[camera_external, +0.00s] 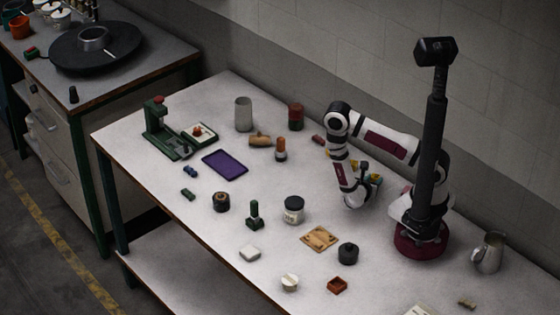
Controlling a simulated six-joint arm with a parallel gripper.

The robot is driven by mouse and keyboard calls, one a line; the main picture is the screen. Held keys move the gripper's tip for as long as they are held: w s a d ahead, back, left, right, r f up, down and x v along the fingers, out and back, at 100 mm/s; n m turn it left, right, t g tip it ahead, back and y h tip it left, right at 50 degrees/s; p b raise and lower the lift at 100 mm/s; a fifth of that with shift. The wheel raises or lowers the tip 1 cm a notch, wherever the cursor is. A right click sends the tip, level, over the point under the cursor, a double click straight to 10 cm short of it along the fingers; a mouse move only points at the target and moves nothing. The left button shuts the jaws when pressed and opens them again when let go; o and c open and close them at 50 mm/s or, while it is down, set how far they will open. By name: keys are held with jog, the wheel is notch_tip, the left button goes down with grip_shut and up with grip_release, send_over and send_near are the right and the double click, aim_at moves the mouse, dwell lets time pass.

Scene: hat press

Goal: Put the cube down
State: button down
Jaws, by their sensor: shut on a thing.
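My gripper (354,202) points down low over the table, to the right of the white jar. It is small and dark in this view, and the fingertips are hard to make out. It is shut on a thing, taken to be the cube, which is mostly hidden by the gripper. I cannot tell the cube's colour or whether it touches the table.
A white jar with a dark lid (293,210), a wooden board (319,239), and a dark round pot (348,253) stand nearby. A purple mat (225,164) and a green press (160,130) are farther left. A metal pitcher (489,253) stands right. Bare tabletop (285,183) lies between mat and gripper.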

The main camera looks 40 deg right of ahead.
jog(key=shift+f, duration=0.1)
jog(key=c, duration=0.6)
grip_release()
